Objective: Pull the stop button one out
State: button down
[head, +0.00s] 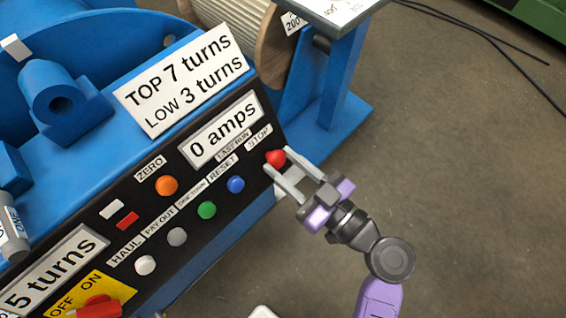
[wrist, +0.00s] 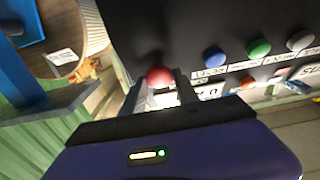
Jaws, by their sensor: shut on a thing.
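The red stop button (head: 275,158) sits at the right end of the black control panel, just below the STOP label (head: 259,137). My gripper (head: 278,162) reaches it from the lower right, with one finger on each side of the button. In the wrist view the red button (wrist: 159,76) shows between the two fingertips (wrist: 160,84), and the gripper is shut on it. The fingers hide part of the button's sides, and I cannot tell how far it stands out from the panel.
Blue (head: 236,184), green (head: 207,210), grey (head: 177,237) and white (head: 145,265) buttons run along the panel to the left. An orange button (head: 166,185) is above them. A blue stand (head: 342,75) rises behind the panel. Floor to the right is clear except for black cables (head: 490,38).

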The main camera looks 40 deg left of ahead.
jog(key=c, duration=0.9)
grip_release()
jog(key=shift+d, duration=0.1)
jog(key=shift+c, duration=0.2)
jog(key=shift+d, duration=0.1)
jog(key=d, duration=0.7)
jog(key=shift+s+d, duration=0.35)
